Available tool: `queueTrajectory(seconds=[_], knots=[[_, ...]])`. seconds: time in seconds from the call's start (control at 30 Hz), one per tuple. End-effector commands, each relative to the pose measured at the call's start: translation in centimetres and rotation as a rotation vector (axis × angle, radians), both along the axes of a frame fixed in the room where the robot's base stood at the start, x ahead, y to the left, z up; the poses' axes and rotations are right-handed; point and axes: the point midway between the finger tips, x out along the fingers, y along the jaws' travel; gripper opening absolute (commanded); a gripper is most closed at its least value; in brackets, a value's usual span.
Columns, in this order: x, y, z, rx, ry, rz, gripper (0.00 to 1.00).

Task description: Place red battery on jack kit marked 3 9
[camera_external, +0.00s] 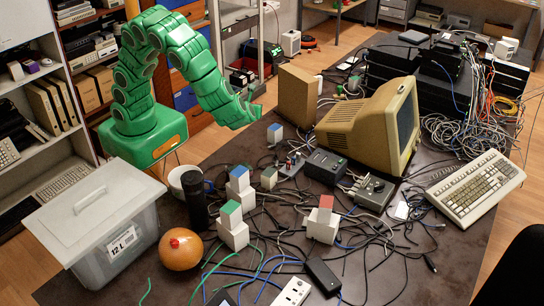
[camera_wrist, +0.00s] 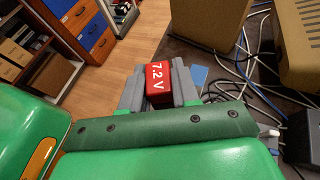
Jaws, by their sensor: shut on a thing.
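A red battery (camera_wrist: 157,82) lettered "7.2 V" is between the grey fingers of my gripper (camera_wrist: 157,88) in the wrist view. My gripper is shut on it and holds it up above the table. In the external view my gripper (camera_external: 250,106) hangs above the table's left edge, and the battery cannot be made out there. White blocks with coloured tops stand on the table: a red-topped one (camera_external: 321,226), a green-topped one (camera_external: 233,234), a blue-topped one (camera_external: 240,193) and others. No "3 9" mark is readable, so I cannot tell which is the jack kit.
A grey lidded bin (camera_external: 98,216) marked "12-L", an orange ball (camera_external: 181,249) and a black cylinder (camera_external: 196,201) stand at the left. A beige monitor (camera_external: 362,122), a keyboard (camera_external: 474,188) and a black power brick (camera_external: 323,276) are on the dark table (camera_external: 440,255). Loose cables cover its middle.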

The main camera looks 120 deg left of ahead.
Motion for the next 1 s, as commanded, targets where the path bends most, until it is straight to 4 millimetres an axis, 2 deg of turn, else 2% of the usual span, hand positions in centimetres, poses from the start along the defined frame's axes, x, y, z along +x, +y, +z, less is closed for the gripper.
queueTrajectory(seconds=[0.1,0.5,0.8,1.0], knots=[[-0.6,-0.8,-1.4,-0.003,-0.001,0.119,0.00],[-2.5,-4.3,-5.0,-0.002,0.001,0.583,0.00],[-2.7,-8.0,-7.0,-0.003,0.001,1.034,0.00],[-2.1,-10.7,-7.5,-0.003,-0.001,1.363,0.00]])
